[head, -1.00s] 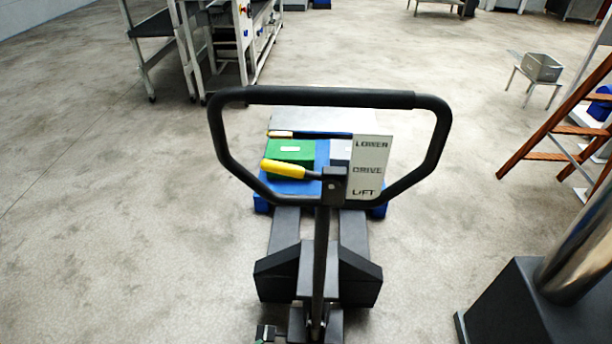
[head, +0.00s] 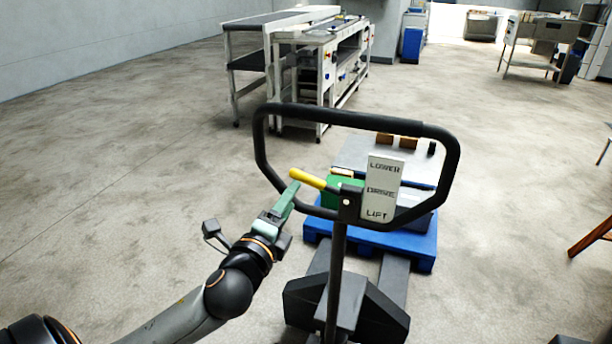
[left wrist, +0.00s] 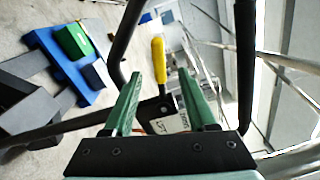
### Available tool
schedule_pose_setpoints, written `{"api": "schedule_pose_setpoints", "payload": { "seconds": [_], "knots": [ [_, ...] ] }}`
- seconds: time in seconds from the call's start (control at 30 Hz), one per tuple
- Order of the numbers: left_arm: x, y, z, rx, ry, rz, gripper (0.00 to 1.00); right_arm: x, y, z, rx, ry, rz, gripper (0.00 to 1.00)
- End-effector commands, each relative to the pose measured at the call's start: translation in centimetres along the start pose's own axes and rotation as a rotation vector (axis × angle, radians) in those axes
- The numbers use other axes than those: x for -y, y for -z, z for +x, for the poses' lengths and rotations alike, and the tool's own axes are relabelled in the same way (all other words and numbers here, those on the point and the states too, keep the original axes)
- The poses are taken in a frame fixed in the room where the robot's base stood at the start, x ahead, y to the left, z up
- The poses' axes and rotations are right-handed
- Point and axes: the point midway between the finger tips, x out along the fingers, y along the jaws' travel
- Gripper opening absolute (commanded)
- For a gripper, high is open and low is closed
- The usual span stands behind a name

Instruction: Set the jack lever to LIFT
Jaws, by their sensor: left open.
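The pallet jack handle (head: 449,177) is a black loop on an upright shaft, in the middle of the head view. Its lever has a yellow grip (head: 308,179) pointing left and slightly up from a dark pivot block. A white plate (head: 381,188) right of the pivot reads LOWER, DRIVE, LIFT from top to bottom. I cannot tell which mark the lever is set to. My left gripper (head: 293,188) is open, its green fingers close to the yellow grip's outer end. In the left wrist view the grip (left wrist: 158,60) shows between the fingertips; contact is unclear. My right gripper is out of view.
The jack's forks run under a blue pallet (head: 424,251) carrying a green box (head: 345,192) and a grey-topped load. A white-framed machine (head: 325,80) stands behind to the left. The loop handle surrounds the lever closely. Floor at left is clear.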

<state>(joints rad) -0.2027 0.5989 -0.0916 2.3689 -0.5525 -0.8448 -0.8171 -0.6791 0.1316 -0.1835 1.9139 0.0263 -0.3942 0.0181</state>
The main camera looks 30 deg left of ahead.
Motion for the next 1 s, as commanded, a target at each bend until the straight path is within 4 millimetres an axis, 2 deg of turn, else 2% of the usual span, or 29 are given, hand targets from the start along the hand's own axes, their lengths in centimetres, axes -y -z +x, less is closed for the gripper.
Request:
{"api": "schedule_pose_setpoints", "payload": {
  "seconds": [0.3, 0.5, 0.7, 0.93, 1.0],
  "knots": [
    [0.1, 0.0, 6.0, 0.000, -0.001, -0.003, 0.57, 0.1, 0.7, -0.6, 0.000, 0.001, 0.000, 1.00],
    [0.0, 0.1, 8.4, -0.002, -0.002, -0.005, 0.57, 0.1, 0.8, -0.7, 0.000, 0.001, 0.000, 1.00],
    [-0.1, 0.1, 9.2, -0.004, -0.002, -0.004, 0.57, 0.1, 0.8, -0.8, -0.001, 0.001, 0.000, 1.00],
    [-0.1, 0.1, 9.2, -0.004, -0.003, -0.005, 0.57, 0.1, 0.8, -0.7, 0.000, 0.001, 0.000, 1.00],
    [-0.1, 0.1, 9.2, -0.004, -0.003, -0.005, 0.51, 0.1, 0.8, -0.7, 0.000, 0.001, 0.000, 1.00]
  ]
}}
